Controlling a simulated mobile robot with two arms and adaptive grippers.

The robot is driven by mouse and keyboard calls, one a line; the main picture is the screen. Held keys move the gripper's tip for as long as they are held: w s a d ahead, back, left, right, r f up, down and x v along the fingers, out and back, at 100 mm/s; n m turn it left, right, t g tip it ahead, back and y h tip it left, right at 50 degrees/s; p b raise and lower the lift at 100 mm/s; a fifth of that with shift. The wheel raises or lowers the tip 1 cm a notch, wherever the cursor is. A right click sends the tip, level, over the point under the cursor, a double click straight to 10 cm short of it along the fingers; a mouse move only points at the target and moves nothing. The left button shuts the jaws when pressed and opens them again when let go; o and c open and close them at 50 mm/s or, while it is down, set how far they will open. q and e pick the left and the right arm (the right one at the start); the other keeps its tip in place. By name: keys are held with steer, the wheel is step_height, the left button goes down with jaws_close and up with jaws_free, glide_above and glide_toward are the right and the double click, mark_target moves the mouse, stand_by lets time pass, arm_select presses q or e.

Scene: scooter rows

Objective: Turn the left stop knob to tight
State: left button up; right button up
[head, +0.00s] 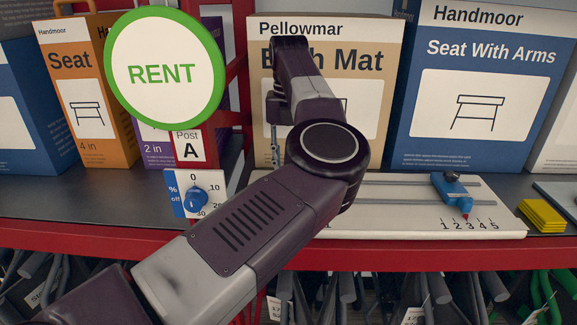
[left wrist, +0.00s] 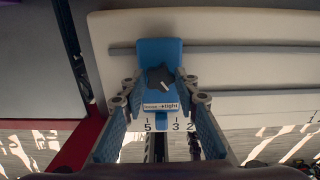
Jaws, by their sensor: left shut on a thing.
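In the left wrist view, the left stop (left wrist: 158,50) is a blue block on the white railed board. A dark lobed stop knob (left wrist: 158,76) with a white pointer mark sits on it. The mark slants toward the lower right, above a label reading loose to tight. My left gripper (left wrist: 161,84) has a finger at each side of the block and is shut on the stop, with the knob between the fingers. The stop's pointer covers the scale between 5 and 3. In the head view my arm hides this stop. My right gripper is not in view.
The white board (head: 370,222) continues right to a second blue stop (head: 452,192), its red pointer near 3. A blue dial (head: 196,199) and round RENT sign (head: 163,68) stand left. Boxes line the back, including the Bath Mat box (head: 385,70). Yellow pads (head: 541,216) lie right.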

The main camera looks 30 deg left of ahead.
arm_select(q)
steer(key=shift+r+m, duration=0.15)
steer(key=shift+m, duration=0.45)
steer(key=o, duration=1.1)
steer(key=shift+o, duration=0.2)
step_height(320, 180, up, 12)
stand_by(0.3)
